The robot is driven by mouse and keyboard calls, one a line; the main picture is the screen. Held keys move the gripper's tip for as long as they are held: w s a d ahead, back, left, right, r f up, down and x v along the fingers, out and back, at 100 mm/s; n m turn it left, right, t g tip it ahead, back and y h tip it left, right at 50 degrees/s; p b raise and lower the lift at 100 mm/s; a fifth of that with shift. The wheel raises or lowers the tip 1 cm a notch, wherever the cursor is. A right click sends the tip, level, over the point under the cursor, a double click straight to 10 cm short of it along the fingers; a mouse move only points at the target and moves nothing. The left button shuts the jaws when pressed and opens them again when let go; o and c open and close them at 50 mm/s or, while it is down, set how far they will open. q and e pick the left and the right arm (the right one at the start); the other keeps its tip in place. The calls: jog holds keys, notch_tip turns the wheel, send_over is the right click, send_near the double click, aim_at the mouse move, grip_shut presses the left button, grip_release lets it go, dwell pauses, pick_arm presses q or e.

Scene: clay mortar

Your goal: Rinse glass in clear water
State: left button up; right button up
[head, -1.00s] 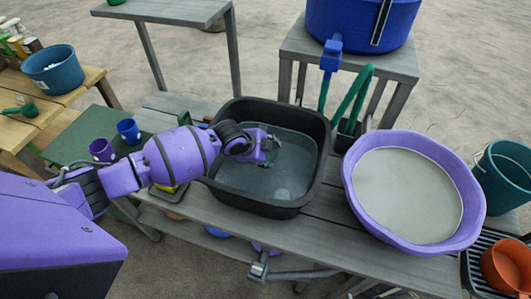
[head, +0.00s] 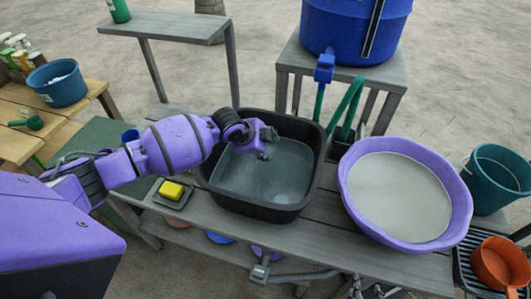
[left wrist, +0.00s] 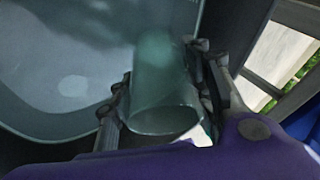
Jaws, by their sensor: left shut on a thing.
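My left gripper (head: 265,147) is over the far part of the black tub (head: 250,209), which holds clear-looking water (head: 262,178). In the left wrist view its two fingers (left wrist: 160,95) are shut on a greenish see-through glass (left wrist: 165,75), one finger on each side. The glass's open rim faces the camera. In the head view the glass is hard to make out, and I cannot tell whether it touches the water. A purple basin (head: 345,190) to the right holds cloudy grey liquid (head: 400,195). My right gripper is not in view.
A yellow sponge (head: 171,190) lies on a small tray left of the tub. A blue barrel (head: 355,30) with a tap stands behind. A teal bucket (head: 498,180) and an orange pot (head: 500,262) are at right. A side table (head: 85,100) is at far left.

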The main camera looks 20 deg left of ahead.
pick_arm(q)
jog(key=shift+w+r, duration=0.1)
jog(key=shift+r, duration=0.65)
notch_tip(320, 180, up, 11)
jog(key=shift+f, duration=0.15)
pick_arm(e)
jog(key=shift+w+r, duration=0.15)
jog(key=shift+r, duration=0.05)
jog(key=shift+a, duration=0.2)
jog(key=shift+d+f, duration=0.1)
jog(key=shift+d, duration=0.1)
dwell(0.3)
pick_arm(q)
jog(key=shift+f, duration=0.1)
